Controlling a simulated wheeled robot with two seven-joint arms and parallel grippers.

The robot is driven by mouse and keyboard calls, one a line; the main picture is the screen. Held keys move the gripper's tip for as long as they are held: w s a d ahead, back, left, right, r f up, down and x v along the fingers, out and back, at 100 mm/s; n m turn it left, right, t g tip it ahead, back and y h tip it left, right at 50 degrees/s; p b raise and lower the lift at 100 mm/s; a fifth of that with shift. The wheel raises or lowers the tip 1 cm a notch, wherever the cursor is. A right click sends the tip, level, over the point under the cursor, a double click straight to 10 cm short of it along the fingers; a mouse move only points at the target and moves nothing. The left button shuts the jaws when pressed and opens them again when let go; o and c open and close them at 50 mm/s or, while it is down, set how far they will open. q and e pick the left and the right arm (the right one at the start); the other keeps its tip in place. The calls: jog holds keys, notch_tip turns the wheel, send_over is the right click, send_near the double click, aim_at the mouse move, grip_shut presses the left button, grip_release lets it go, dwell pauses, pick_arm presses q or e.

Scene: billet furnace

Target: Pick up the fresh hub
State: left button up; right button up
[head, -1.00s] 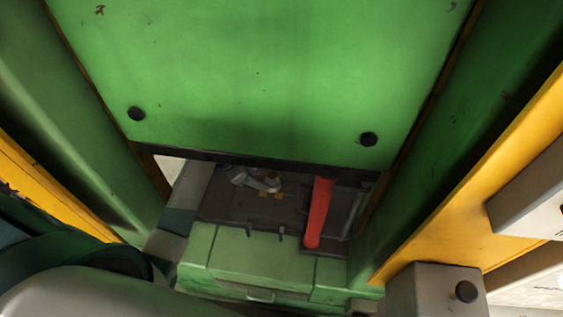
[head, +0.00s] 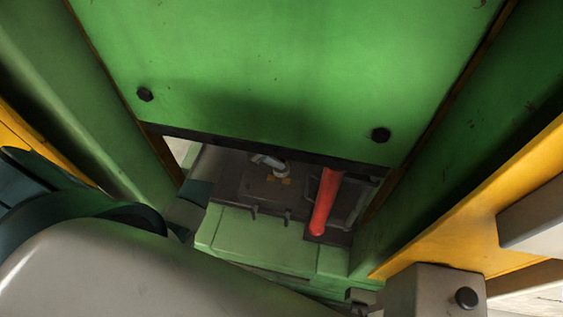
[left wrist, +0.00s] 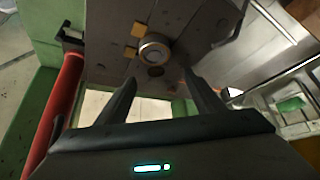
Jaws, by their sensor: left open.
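A small round metal part, which looks like the hub (left wrist: 154,50), sits on a dark grey surface in the left wrist view, with yellowish pads beside it. It also seems to show small under the green panel in the head view (head: 280,170). My left gripper (left wrist: 160,78) is open and empty. Its two fingers point toward the hub, which lies beyond the fingertips, slightly left of the middle between them. In the head view only my left arm shows clearly. My right gripper is in neither view.
A large green panel (head: 270,70) hangs over the dark bay (head: 228,185). A red cylinder (head: 325,200) stands right of the hub, and also shows in the left wrist view (left wrist: 62,105). A green block (head: 265,238) fronts the bay. Yellow beams (head: 480,200) flank it.

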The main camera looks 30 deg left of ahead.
pick_arm(q)
jog(key=shift+f, duration=0.15)
jog(key=shift+d, duration=0.1)
jog(key=shift+w+d+f+p, duration=0.15)
jog(key=shift+d+f+p, duration=0.2)
jog(key=shift+f+p, duration=0.25)
jog(key=shift+p+x, duration=0.55)
jog(key=shift+x, duration=0.7)
jog(key=shift+w+d+f, duration=0.1)
jog(key=shift+d+f, duration=0.05)
jog(key=shift+f, duration=0.55)
jog(key=shift+r, duration=0.1)
jog(key=c, duration=1.5)
jog(key=shift+r, duration=0.15)
